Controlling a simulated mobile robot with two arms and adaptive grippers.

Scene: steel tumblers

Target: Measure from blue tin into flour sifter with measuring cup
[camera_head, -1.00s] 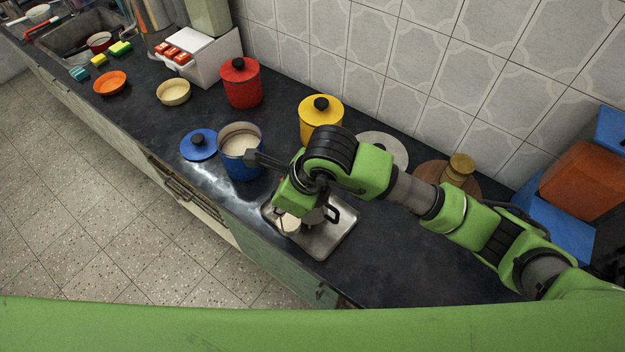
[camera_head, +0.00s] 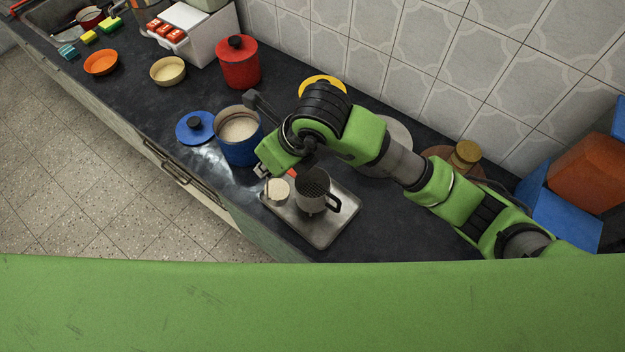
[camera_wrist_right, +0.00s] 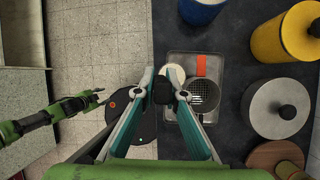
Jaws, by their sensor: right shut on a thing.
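The blue tin (camera_head: 239,150) stands open with pale flour inside; its blue lid (camera_head: 196,128) lies to its left. The metal flour sifter (camera_head: 313,191), with a mesh and black handle, stands on a steel tray (camera_head: 322,231). My right gripper (camera_wrist_right: 163,87) is shut on the measuring cup (camera_head: 278,189), whose pale round top shows beside the sifter, over the tray's left part. The cup also shows at the fingertips in the wrist view (camera_wrist_right: 175,74); the grip itself is partly hidden. My left gripper (camera_wrist_right: 99,97) is out over the floor, small in the wrist view, and looks open.
An orange bowl (camera_head: 101,62) and a cream bowl (camera_head: 168,71) are further left. An orange-red piece (camera_wrist_right: 201,66) shows by the sifter.

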